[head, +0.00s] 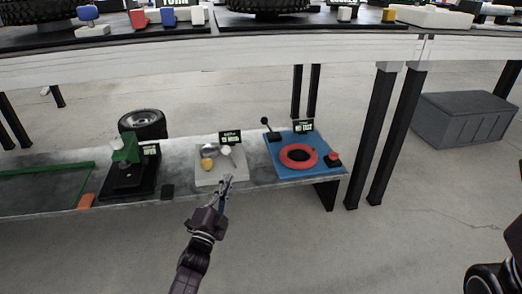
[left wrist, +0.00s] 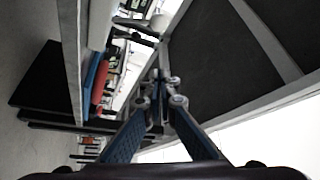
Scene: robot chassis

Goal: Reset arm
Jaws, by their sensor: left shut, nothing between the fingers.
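My left gripper (head: 225,186) reaches up from the bottom of the head view, just in front of the low grey bench (head: 182,207). In the left wrist view its fingers (left wrist: 161,82) come together at the tips, shut with nothing between them. It appears in front of the light grey plate (head: 205,182); whether it touches the plate or bench cannot be told. Dark parts at the lower right edge look like my right arm, but no right gripper shows.
On the bench are a blue board (head: 276,169) with a red ring (head: 298,156), a black-and-green fixture (head: 127,150) and an orange block (head: 86,201). A grey box (head: 465,120) sits on the floor. Floor right of the bench is mostly clear.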

